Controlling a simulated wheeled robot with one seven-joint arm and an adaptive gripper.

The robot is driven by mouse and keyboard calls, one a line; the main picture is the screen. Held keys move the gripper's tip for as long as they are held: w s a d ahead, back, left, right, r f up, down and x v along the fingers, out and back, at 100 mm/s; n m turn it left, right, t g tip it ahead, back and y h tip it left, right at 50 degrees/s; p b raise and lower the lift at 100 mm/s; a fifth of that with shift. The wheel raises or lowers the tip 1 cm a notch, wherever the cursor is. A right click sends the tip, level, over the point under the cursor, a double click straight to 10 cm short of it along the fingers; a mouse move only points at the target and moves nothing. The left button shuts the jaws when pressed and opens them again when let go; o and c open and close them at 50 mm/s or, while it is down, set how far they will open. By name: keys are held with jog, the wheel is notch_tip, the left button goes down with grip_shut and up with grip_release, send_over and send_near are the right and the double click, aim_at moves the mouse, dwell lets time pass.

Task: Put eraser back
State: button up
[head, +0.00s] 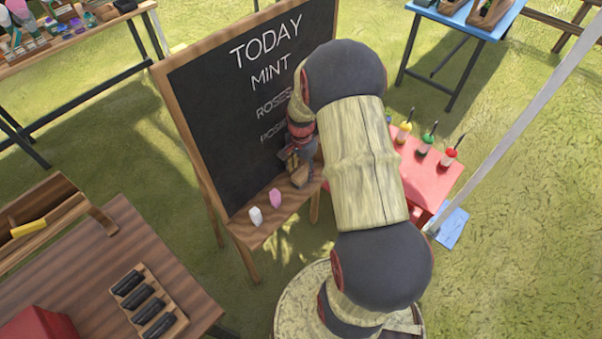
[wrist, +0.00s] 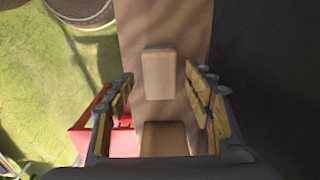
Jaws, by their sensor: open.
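My gripper (head: 292,157) is open at the right part of the chalkboard's ledge (head: 247,227), partly hidden by my arm in the head view. In the wrist view, a tan wooden block that looks like the eraser (wrist: 158,74) rests on the ledge (wrist: 188,20), in line with the gap between the open fingers (wrist: 160,84). A tan block shows in the head view (head: 299,178), just below the gripper. A second tan block shape (wrist: 165,138) lies nearer the gripper's base; I cannot tell what it is. I cannot tell whether the fingers touch the eraser.
The chalkboard (head: 215,95) stands close beside the gripper. A red table (head: 432,185) with several paint bottles is at right. A wooden table (head: 90,268) with a rack of dark blocks (head: 150,303) is at left.

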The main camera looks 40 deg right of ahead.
aim_at(301, 174)
notch_tip(301, 174, up, 10)
jog(key=p, duration=0.1)
jog(key=shift+f+p, duration=0.15)
jog(key=shift+p, duration=0.25)
dwell(0.4)
jog(key=s+a+r+n+t, duration=0.2)
jog(key=s+a+r+n, duration=0.2)
jog(key=a+r, duration=0.4)
jog(key=s+a+r+n+t+b, duration=0.1)
jog(key=s+a+r+n, duration=0.4)
jog(key=a, duration=0.5)
jog(key=s+a+r+n+t, duration=0.2)
jog(key=s+a+r+n, duration=0.3)
jog(key=a+r+n, duration=0.3)
notch_tip(301, 174, up, 4)
jog(key=shift+s+a+r+t, duration=0.1)
jog(key=shift+s+a+t, duration=0.15)
jog(key=shift+a, duration=0.2)
